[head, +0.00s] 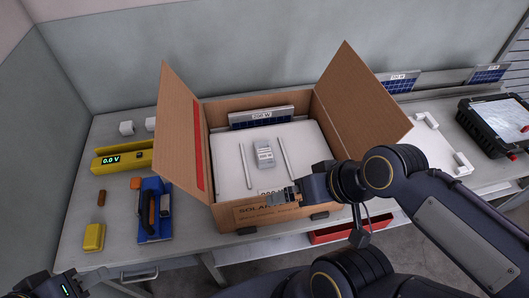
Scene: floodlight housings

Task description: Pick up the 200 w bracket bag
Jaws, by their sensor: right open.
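A small grey bag with a 200 W label (264,155) lies on the white panel inside the open cardboard box (222,213). My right gripper (272,197) is open and hangs over the box's near edge, just below the bag in the picture and apart from it. A second label on the panel is partly hidden by this gripper. Part of my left arm, with a green light, shows at the bottom left corner; my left gripper (68,287) is there, and its fingers are too unclear to read.
Two light rods (249,166) flank the bag. A blue-and-white 200 W panel (261,117) stands at the box's back. Raised side flaps (362,100) wall the box. Left are a yellow meter (122,157) and blue tool holder (153,222). A red tray (345,234) is below the table edge.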

